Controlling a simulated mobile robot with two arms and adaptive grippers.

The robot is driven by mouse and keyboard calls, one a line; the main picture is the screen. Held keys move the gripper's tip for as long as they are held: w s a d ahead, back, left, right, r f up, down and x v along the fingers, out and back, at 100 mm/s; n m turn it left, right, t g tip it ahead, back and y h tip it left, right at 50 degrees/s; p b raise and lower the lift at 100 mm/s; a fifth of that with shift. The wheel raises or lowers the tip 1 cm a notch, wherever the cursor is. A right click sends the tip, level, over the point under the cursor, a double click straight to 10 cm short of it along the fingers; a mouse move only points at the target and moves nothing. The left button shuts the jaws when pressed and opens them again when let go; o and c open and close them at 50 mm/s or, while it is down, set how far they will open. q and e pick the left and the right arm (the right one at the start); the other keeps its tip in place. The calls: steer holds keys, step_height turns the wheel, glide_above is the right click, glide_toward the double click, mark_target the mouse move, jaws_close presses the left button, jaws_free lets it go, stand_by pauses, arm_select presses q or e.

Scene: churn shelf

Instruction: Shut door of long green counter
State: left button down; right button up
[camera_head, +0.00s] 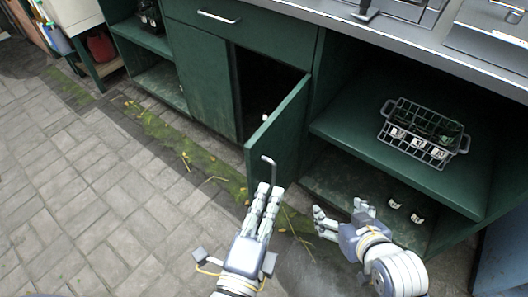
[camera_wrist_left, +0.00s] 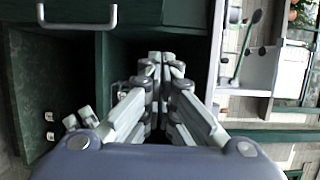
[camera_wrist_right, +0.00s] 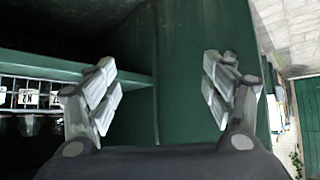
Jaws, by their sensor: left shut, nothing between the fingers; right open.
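The long green counter (camera_head: 205,75) runs across the head view. Its hinged door (camera_head: 277,135) stands open, sticking out toward me, with a dark cavity behind it. A grey bar handle (camera_head: 272,168) is on the door. My left gripper (camera_head: 268,190) is shut and empty, its fingertips just below the handle in the picture; I cannot tell whether they touch. The left wrist view also shows its closed fingers (camera_wrist_left: 162,62). My right gripper (camera_head: 340,213) is open and empty, right of the door, in front of the lower open shelf. A green panel (camera_wrist_right: 190,80) shows between its fingers in the right wrist view.
A wire basket (camera_head: 422,132) with dark items sits on the right shelf (camera_head: 400,175). Small labelled items (camera_head: 405,210) stand on the lower shelf. A drawer handle (camera_head: 218,16) is above the closed left panel. The paved floor (camera_head: 80,190) at left is clear.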

steer(key=s+d+f+g+h+p, duration=0.1)
steer(key=s+d+f+g+p, duration=0.15)
steer(key=s, duration=0.35)
steer(key=s+d+f+g+h+p, duration=0.1)
steer(key=s+g+p, duration=0.1)
steer(key=s+g, duration=0.25)
arm_select(q)
steer(key=w+a+p, duration=0.1)
steer(key=w, duration=0.9)
steer(key=shift+w+p, duration=0.2)
steer(key=shift+p, duration=0.15)
arm_select(e)
steer(key=s+x, duration=0.1)
steer(key=x, duration=0.5)
steer(key=shift+w+a+f+t, duration=0.2)
steer(key=shift+w+f+t, duration=0.1)
steer(key=shift+f, duration=0.25)
arm_select(q)
steer(key=shift+a, duration=0.2)
